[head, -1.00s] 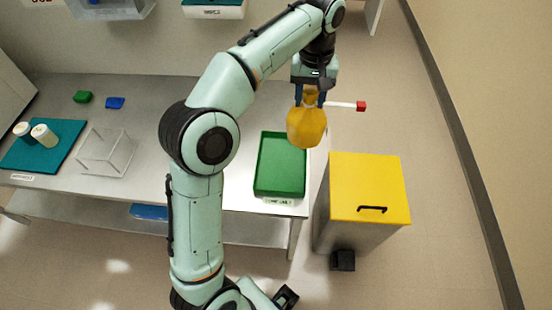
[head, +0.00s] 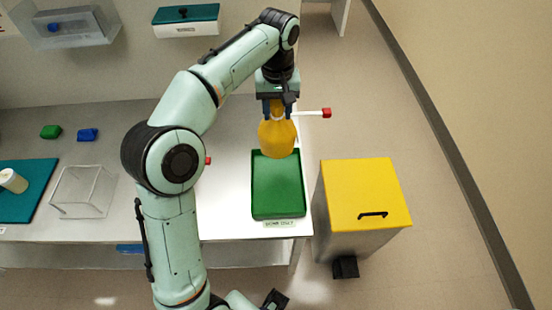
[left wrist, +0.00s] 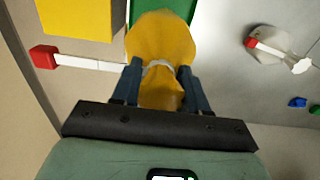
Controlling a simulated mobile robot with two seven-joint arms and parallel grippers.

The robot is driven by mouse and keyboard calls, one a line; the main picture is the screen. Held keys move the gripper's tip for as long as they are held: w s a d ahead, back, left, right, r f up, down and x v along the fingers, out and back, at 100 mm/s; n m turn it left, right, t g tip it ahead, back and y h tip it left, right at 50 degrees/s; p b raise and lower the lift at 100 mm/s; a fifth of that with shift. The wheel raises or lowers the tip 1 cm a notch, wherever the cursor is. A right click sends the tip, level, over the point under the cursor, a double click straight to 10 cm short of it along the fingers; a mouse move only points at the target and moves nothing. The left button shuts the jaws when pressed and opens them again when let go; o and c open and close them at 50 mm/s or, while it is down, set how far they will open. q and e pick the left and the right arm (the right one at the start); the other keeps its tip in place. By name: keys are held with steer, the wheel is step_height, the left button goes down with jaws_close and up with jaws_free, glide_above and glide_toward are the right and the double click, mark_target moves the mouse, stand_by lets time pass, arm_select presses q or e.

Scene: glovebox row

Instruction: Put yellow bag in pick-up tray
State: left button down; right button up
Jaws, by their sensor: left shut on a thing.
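My left gripper (head: 277,104) is shut on the neck of the yellow bag (head: 276,138). The bag hangs below the fingers, over the far edge of the green tray (head: 278,190) in the head view. The tray lies at the right end of the bench and its middle looks empty. The label on its front is too small to read surely. In the left wrist view the bag (left wrist: 160,42) bulges beyond the fingers, with a pale tie at its neck, and part of the tray (left wrist: 178,9) shows behind it. My right gripper is not seen.
A bin with a yellow lid (head: 365,190) stands right of the bench. A white rod with a red end (head: 313,113) juts past the bench's right edge. A clear box (head: 82,192), a teal mat (head: 28,190) and small green and blue pieces lie left.

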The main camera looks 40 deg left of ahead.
mark_target(277, 119)
arm_select(q)
step_height(277, 119, down, 10)
steer(key=shift+f+b, duration=0.15)
steer(key=shift+b, duration=0.85)
steer(key=shift+f+b, duration=0.4)
steer(key=shift+f, duration=2.15)
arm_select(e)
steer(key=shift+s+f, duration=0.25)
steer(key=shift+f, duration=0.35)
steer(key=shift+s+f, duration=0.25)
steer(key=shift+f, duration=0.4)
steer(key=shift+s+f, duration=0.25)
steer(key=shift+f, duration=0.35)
arm_select(q)
steer(key=shift+f, duration=0.15)
steer(key=c, duration=0.6)
jaws_free()
step_height(277, 119, up, 12)
steer(key=shift+r+p, duration=0.15)
steer(key=shift+p, duration=1.05)
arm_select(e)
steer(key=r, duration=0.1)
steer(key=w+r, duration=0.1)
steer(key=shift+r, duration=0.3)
